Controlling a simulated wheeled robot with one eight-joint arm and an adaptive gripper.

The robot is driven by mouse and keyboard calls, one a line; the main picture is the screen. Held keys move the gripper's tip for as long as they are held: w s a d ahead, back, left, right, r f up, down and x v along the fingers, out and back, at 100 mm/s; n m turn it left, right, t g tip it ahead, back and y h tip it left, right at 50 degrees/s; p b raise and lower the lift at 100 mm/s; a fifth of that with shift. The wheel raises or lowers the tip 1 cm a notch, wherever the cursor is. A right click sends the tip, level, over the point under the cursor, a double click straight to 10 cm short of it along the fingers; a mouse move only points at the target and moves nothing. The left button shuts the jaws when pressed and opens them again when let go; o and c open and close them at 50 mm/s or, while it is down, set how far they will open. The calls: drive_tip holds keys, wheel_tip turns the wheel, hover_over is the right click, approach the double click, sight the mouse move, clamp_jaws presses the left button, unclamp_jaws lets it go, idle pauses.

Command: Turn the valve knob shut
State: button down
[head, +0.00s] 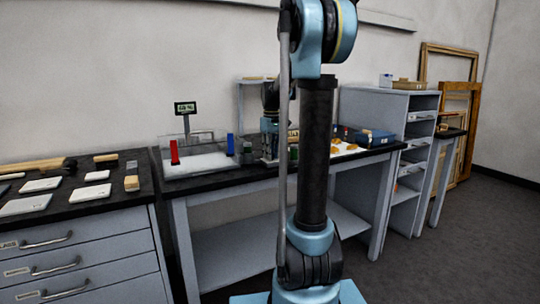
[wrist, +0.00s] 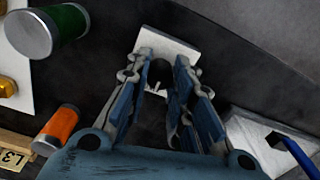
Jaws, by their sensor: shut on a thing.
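The valve knob (wrist: 159,72) is a dark round piece with a pale pointer line, on a small whitish plate (wrist: 155,40) in the wrist view. My gripper (wrist: 160,84) is shut on the knob, with one finger on each side of it. The fingers hide the knob's sides. In the head view my gripper (head: 269,148) is low over the dark bench top, partly behind my own arm. I cannot make out the knob there.
A clear case (head: 195,160) with red and blue uprights stands left of my gripper. A small display (head: 185,108) rises behind it; its reading is unclear.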

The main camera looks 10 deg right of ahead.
drive_tip(key=c, duration=1.4)
unclamp_jaws()
drive_tip(key=shift+o, duration=0.2)
drive_tip(key=shift+r, duration=0.1)
wheel_tip(320, 180, up, 12)
drive_tip(key=shift+d, duration=0.1)
drive_tip(key=s+f+m+t, duration=0.1)
drive_tip(key=s+f+m, duration=0.1)
drive_tip(key=s+f, duration=1.2)
drive_tip(key=s+f+m+t, duration=0.1)
drive_tip(key=s+f+m, duration=0.2)
drive_tip(key=s+f, duration=1)
drive_tip(key=s, duration=0.7)
drive_tip(key=shift+s+a+f, duration=0.2)
drive_tip(key=shift+s+f, duration=0.15)
